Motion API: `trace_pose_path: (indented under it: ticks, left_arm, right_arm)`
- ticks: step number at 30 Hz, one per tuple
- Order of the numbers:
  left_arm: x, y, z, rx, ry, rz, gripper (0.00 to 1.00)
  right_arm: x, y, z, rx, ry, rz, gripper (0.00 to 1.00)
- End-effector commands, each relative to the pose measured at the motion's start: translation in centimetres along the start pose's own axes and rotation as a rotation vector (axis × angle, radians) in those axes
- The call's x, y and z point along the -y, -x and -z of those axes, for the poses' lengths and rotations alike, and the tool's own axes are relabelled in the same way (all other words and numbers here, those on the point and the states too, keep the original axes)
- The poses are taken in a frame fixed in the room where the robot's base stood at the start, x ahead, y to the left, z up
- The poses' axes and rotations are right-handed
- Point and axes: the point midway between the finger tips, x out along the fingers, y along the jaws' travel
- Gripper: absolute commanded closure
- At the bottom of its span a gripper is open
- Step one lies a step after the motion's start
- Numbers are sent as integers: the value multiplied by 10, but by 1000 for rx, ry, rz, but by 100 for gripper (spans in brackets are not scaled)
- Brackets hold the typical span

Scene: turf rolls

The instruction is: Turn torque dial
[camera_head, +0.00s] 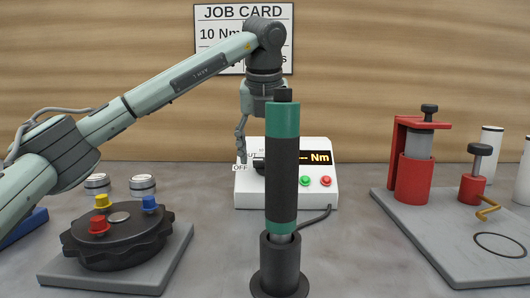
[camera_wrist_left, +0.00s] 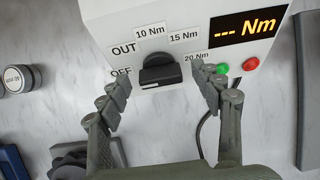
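The white torque control box (camera_head: 318,197) stands at the back centre. Its black dial (camera_wrist_left: 160,72) has a raised grip bar lying roughly level in the left wrist view, with labels OUT, OFF, 10 Nm, 15 Nm and 20 Nm around it. The display (camera_wrist_left: 245,27) reads "--- Nm". My left gripper (camera_wrist_left: 163,92) is open and empty, its fingers apart on either side of the dial and just short of it. It also shows in the head view (camera_head: 241,148), partly behind the tool. The job card (camera_head: 222,34) shows "10 Nm"; my arm covers part of it. My right gripper is not visible.
A teal and black driver (camera_head: 281,170) stands upright in a dark holder in front of the box. A round black fixture with coloured knobs (camera_head: 118,236) sits front left, with two small tins behind. A grey board with red tools (camera_head: 455,235) is at right.

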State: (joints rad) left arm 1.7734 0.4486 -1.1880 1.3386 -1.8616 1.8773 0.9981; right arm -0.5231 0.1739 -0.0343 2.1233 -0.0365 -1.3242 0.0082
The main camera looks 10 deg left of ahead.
Motion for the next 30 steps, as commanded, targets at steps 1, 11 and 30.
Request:
trace_pose_path:
  ticks: [1,11,30]
  left_arm:
    - [0,0,0,0,0,0,42]
    - [0,0,0,0,0,0,83]
    - [3,4,-1,1,-231,-83,84]
  right_arm:
    - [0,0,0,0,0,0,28]
    - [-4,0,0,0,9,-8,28]
    - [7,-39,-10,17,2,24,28]
